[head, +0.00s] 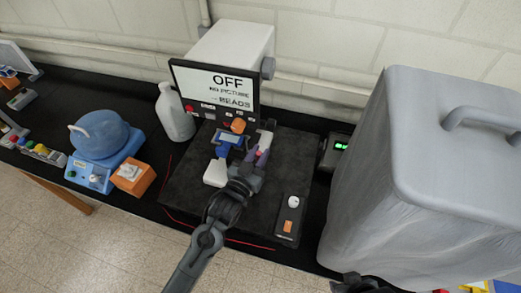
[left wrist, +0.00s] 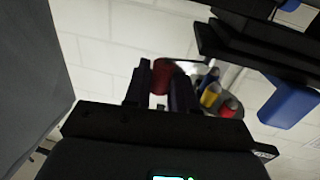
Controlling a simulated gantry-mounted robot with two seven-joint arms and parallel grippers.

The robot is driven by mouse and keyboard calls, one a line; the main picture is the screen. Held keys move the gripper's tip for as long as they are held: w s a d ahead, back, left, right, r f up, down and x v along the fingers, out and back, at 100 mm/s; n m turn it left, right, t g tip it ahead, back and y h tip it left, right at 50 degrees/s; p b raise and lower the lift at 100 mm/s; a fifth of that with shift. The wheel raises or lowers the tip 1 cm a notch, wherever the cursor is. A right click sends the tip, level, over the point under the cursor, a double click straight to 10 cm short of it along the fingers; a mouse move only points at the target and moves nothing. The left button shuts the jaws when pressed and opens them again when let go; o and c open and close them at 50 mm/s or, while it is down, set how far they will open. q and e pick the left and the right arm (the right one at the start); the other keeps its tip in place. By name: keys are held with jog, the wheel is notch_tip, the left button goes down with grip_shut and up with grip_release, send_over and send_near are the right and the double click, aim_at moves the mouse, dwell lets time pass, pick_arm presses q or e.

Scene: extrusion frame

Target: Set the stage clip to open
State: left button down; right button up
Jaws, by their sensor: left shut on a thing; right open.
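The microscope's stage area is at the centre of the head view, with a blue part (head: 232,139) and an orange knob (head: 238,125). My left gripper (head: 262,152) reaches up to its right side. In the left wrist view my left gripper (left wrist: 160,92) is shut on a small dark red piece (left wrist: 162,74). I cannot tell for sure that this piece is the stage clip, nor its setting. Yellow (left wrist: 210,95) and red (left wrist: 231,107) cylinders stand beside the fingers. My right gripper (head: 360,284) is partly in view at the bottom edge of the head view, away from the stage, and is open.
A white bottle (head: 174,114) and a blue device (head: 98,140) are on the left. A control box with a white knob (head: 292,203) is at front right. A large grey covered case (head: 415,170) fills the right.

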pick_arm(q)
jog(key=m+h, duration=0.1)
jog(key=m+g+h, duration=0.1)
jog(key=shift+s+a+g+h, duration=0.2)
jog(key=shift+a+g+h, duration=0.1)
jog(key=shift+a+h, duration=0.1)
jog(key=shift+s+a+m+g+h, duration=0.1)
jog(key=shift+a+m+g+h, duration=0.05)
jog(key=shift+m+g+h, duration=0.35)
jog(key=shift+s+a+m+g+h, duration=0.1)
jog(key=shift+m+g+h, duration=0.3)
jog(key=shift+h, duration=0.2)
jog(key=shift+s+a+m+g+h+b, duration=0.1)
jog(key=shift+a+m+g+h+b, duration=0.1)
jog(key=shift+m+g+h, duration=0.25)
jog(key=shift+s+a+m+g+h+b, duration=0.1)
jog(key=shift+m+g+h+b, duration=0.1)
jog(key=shift+m+g+h, duration=0.25)
jog(key=shift+s+a+m+g+h+b, duration=0.1)
jog(key=shift+a+m+g+h+b, duration=0.1)
jog(key=shift+m+g+h+b, duration=0.55)
jog(key=shift+s+a+m+g+h+b, duration=0.15)
jog(key=shift+m+g, duration=0.3)
jog(key=shift+g, duration=0.6)
jog(key=c, duration=1.1)
grip_release()
